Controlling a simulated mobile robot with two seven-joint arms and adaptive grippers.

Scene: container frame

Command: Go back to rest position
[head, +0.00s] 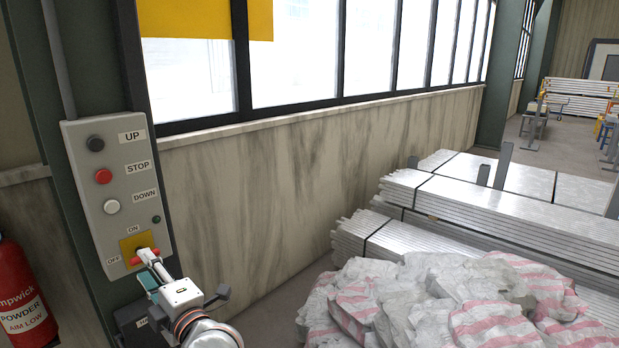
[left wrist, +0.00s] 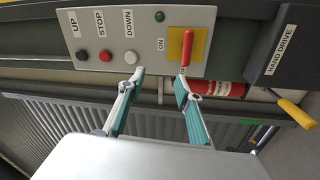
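The grey control panel (head: 117,190) is on the post at the left in the head view. It has a dark UP button (head: 96,144), a red STOP button (head: 103,176), a pale DOWN button (head: 111,206) and a red switch handle (head: 134,260) on a yellow plate (head: 135,242). My left gripper (head: 150,270) is just in front of the switch. In the left wrist view its two teal-padded fingers (left wrist: 159,84) are apart with nothing between them. One fingertip is close to the lower end of the red handle (left wrist: 187,48); contact cannot be told. My right gripper is out of view.
A red fire extinguisher (head: 22,300) stands left of the post. A hand-drive box (left wrist: 284,50) with a yellow-gripped crank (left wrist: 297,113) is beside the panel. Wrapped sacks (head: 440,305) and stacked metal profiles (head: 500,212) fill the right.

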